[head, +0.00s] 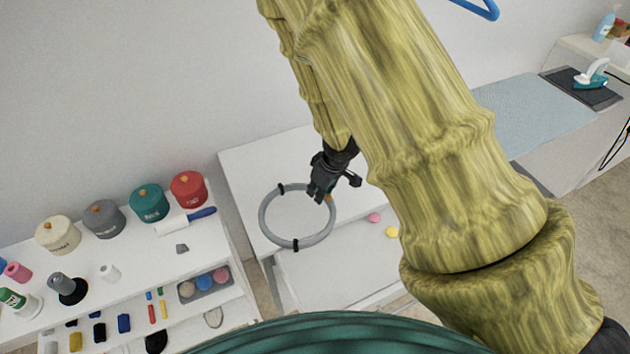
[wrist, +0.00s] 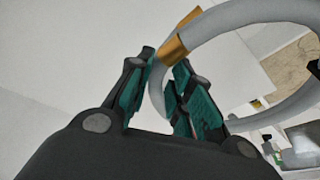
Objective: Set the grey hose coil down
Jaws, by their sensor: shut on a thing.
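The grey hose coil (head: 265,231) is a single open ring with dark bands around it. In the head view it is over the left part of a white table (head: 262,163). My gripper (head: 322,196) is at the ring's upper right side. The wrist view shows the coil (wrist: 262,13) passing between my gripper's teal-padded fingers (wrist: 160,100), beside a brass-coloured fitting (wrist: 182,35). The gripper is shut on the coil. I cannot tell whether the coil touches the table top.
A pink disc (head: 374,217) and a yellow disc (head: 392,231) lie right of the coil. A white shelf unit with several lidded pots, including a red one (head: 188,188), stands to the left. A pale blue board (head: 530,115) is at the right.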

